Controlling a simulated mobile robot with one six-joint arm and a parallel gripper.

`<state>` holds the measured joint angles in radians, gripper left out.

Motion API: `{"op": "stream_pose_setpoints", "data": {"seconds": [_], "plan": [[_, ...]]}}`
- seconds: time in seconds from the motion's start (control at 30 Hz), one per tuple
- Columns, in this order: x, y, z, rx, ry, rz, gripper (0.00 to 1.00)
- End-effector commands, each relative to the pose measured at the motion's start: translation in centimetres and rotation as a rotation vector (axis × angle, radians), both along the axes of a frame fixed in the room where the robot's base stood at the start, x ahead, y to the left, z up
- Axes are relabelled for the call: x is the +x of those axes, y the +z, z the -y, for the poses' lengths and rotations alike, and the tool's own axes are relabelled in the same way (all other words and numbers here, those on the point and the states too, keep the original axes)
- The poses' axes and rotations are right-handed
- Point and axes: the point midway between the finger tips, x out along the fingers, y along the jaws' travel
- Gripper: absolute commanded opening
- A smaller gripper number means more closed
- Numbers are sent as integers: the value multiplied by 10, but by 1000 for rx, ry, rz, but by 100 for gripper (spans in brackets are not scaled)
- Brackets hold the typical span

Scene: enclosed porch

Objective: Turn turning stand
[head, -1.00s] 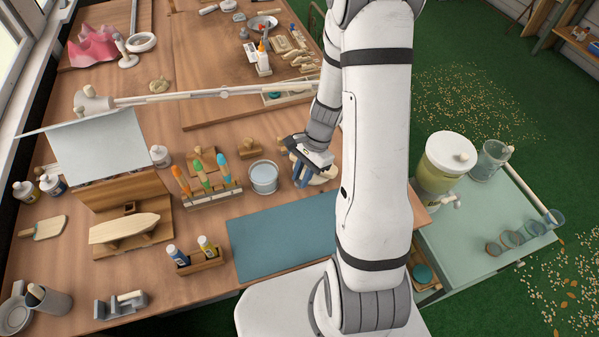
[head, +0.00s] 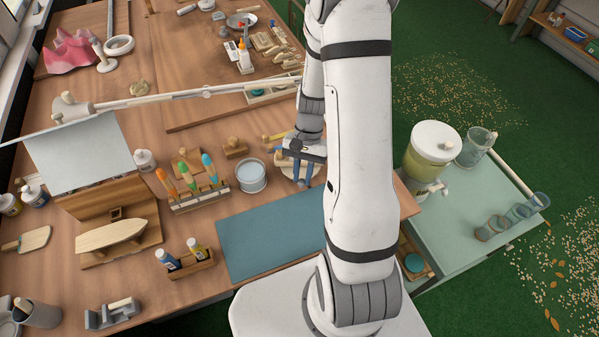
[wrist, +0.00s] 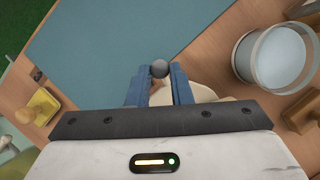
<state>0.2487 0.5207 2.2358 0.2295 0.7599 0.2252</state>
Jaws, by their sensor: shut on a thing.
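The turning stand (head: 286,166) is a pale, low round piece on the wooden bench, right of the water beaker and largely hidden under my gripper. It also shows as a cream edge beneath the fingers in the wrist view (wrist: 203,92). My gripper (head: 303,180) points down at the stand's near right side, its blue fingers close together. In the wrist view my gripper (wrist: 157,78) has a grey round knob (wrist: 159,69) between its fingertips and is shut on it. How the knob joins the stand is hidden.
The water beaker (head: 251,175) stands close left of the stand. A blue-green mat (head: 265,240) lies bare in front. A rack of colored-handled tools (head: 200,200) and a wooden stamp (head: 235,148) are farther left. A side table with a drink dispenser (head: 430,155) stands right.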

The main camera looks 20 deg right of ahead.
Motion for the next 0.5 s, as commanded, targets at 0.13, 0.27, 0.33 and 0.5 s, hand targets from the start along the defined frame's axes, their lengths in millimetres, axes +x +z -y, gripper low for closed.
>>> {"op": "stream_pose_setpoints", "data": {"seconds": [0.13, 0.27, 0.33, 0.5], "plan": [[-1, 0, 6, 0, 74, 1, 0], [-2, 0, 10, -1, 137, 2, 0], [-2, 0, 13, 0, 170, 2, 0], [-3, 0, 18, 0, 241, 1, 0]]}}
